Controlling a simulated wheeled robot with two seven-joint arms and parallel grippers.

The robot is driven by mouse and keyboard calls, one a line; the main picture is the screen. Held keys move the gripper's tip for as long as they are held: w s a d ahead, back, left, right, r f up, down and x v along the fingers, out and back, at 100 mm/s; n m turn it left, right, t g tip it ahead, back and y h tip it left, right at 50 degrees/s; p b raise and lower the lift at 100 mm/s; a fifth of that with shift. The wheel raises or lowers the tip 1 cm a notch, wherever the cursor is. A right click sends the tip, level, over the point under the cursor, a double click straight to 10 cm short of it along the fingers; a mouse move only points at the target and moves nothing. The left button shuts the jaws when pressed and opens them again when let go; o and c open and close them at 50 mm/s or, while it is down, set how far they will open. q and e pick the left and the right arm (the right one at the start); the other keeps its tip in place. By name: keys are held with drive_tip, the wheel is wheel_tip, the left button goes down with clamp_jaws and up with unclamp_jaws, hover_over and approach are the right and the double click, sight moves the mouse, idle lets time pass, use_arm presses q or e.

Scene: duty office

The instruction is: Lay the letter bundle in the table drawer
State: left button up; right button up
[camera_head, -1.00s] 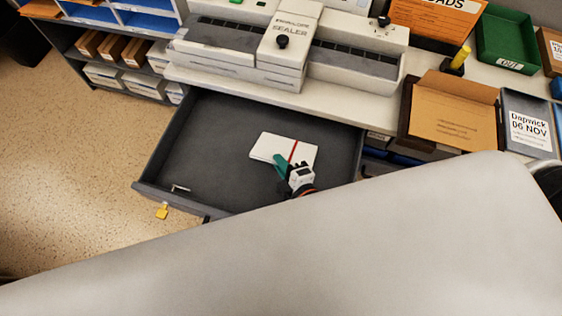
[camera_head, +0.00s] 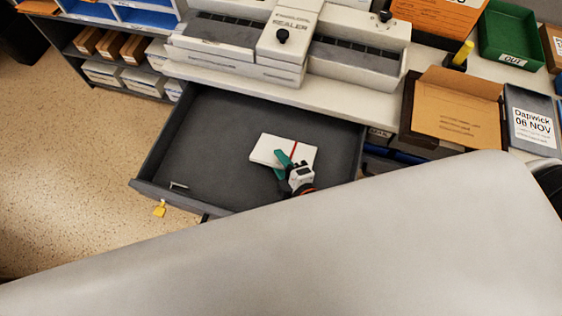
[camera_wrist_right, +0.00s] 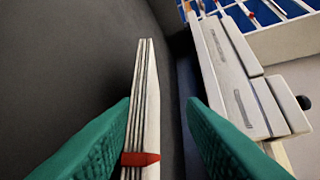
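The letter bundle (camera_head: 264,148), white with a red band, is in the open grey table drawer (camera_head: 205,145), towards its right side. It looks flat on or close to the drawer floor. My right gripper (camera_head: 280,165) has its green fingers apart at the bundle's near edge. In the right wrist view the bundle (camera_wrist_right: 150,90) shows edge-on between the fingers (camera_wrist_right: 159,105). It is close to the left finger, with a gap to the right finger. I cannot tell whether the left finger touches it. My left gripper is not in view.
A sealer machine (camera_head: 285,50) stands on the table behind the drawer. An open brown box (camera_head: 455,115) and a green tray (camera_head: 510,40) are at the right. A yellow key tag (camera_head: 160,208) hangs at the drawer front. My pale arm covers the foreground.

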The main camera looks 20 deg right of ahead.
drive_tip(key=shift+r, duration=0.1)
wheel_tip(320, 180, up, 10)
drive_tip(key=p, duration=0.3)
idle(0.7)
